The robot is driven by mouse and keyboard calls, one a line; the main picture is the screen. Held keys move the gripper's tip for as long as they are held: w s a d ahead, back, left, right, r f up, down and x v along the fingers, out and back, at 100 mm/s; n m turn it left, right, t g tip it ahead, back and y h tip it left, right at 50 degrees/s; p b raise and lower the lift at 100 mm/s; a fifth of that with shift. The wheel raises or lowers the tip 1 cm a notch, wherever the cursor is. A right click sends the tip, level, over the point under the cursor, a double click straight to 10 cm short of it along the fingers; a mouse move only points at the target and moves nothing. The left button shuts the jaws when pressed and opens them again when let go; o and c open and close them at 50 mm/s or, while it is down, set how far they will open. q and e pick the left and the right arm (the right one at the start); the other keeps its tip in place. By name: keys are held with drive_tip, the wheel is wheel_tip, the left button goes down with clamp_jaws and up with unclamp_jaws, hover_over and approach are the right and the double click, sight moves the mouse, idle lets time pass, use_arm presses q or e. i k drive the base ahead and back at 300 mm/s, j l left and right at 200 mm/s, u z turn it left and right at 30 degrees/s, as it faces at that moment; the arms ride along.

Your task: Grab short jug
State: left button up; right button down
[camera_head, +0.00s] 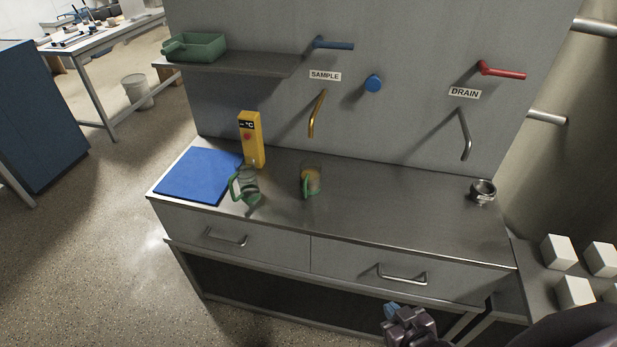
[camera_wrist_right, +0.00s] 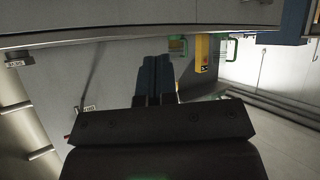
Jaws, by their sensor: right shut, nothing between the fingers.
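Two clear jugs with green handles stand on the steel counter. The left jug (camera_head: 248,186) is beside the blue mat. The other jug (camera_head: 311,180) stands to its right, below the sample spout, and has a brownish tint. Which one is shorter is hard to tell. My right gripper (camera_head: 392,308) is low at the front, before the right drawer, well away from both jugs. In the right wrist view its blue fingers (camera_wrist_right: 157,78) are together and empty. Green jug parts show small beyond them. My left gripper is not in view.
A yellow thermometer device (camera_head: 251,140) stands behind the left jug, next to the blue mat (camera_head: 200,175). A metal ring-like part (camera_head: 483,191) sits at the counter's right end. The counter (camera_head: 390,205) is clear between. Drawer handles (camera_head: 402,278) stick out in front.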

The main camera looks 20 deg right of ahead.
sight(310, 168)
drive_tip(key=i+j+z, duration=0.1)
drive_tip(key=z, duration=0.25)
drive_tip(key=j+z, duration=0.15)
drive_tip(key=z, duration=0.2)
drive_tip(key=i+j+z, duration=0.1)
drive_tip(key=z, duration=0.25)
drive_tip(key=j+z, duration=0.4)
drive_tip(key=j, duration=0.5)
drive_tip(key=j+z, duration=0.25)
drive_tip(key=j, duration=2.2)
